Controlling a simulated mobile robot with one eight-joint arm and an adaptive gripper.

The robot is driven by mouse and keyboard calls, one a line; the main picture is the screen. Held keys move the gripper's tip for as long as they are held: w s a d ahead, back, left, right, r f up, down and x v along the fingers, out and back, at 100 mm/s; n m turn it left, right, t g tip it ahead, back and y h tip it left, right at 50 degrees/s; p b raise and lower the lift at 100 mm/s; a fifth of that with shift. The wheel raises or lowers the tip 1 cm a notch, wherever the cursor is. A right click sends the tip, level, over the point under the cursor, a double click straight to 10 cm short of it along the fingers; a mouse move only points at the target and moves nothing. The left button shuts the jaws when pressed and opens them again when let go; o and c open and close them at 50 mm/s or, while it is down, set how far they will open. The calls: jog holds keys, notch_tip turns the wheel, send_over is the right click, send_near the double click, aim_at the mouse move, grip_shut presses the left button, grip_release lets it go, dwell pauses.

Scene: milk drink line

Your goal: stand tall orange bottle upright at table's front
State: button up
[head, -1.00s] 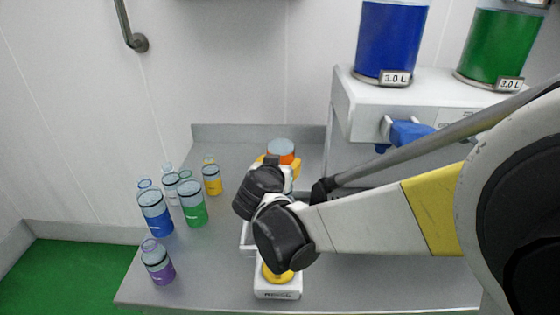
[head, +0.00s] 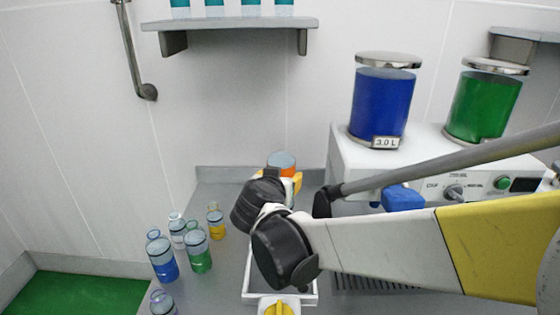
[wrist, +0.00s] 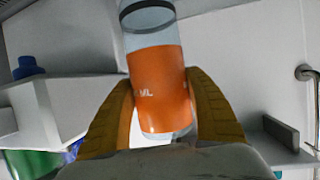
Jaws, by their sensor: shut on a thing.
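The tall orange bottle (wrist: 160,88) is between the two yellow fingers of my gripper (wrist: 163,110) in the wrist view, and the gripper is shut on it. In the head view the bottle's clear top and orange body (head: 281,162) show just beyond my gripper (head: 289,182), above the back part of the grey table (head: 215,183). Its lower part is hidden behind my wrist. I cannot tell whether its base touches anything.
Several bottles stand at the table's left: blue (head: 163,262), green (head: 199,254), yellow (head: 216,224) and purple (head: 162,304). A white tray (head: 250,292) lies under my wrist. The dispenser (head: 350,160) with blue (head: 382,105) and green (head: 483,105) tanks stands at the right. A wall shelf (head: 230,24) hangs above.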

jog(key=shift+r, duration=0.3)
jog(key=s+d+r+p, duration=0.2)
jog(key=s+p, duration=0.1)
jog(key=s, duration=0.3)
jog(key=s+d+r+p, duration=0.2)
jog(key=s, duration=0.5)
jog(key=shift+s+p, duration=0.25)
jog(key=shift+p, duration=0.15)
jog(key=shift+a, duration=0.1)
jog(key=m+y, duration=0.2)
jog(key=m, duration=0.2)
jog(key=shift+t+y, duration=0.4)
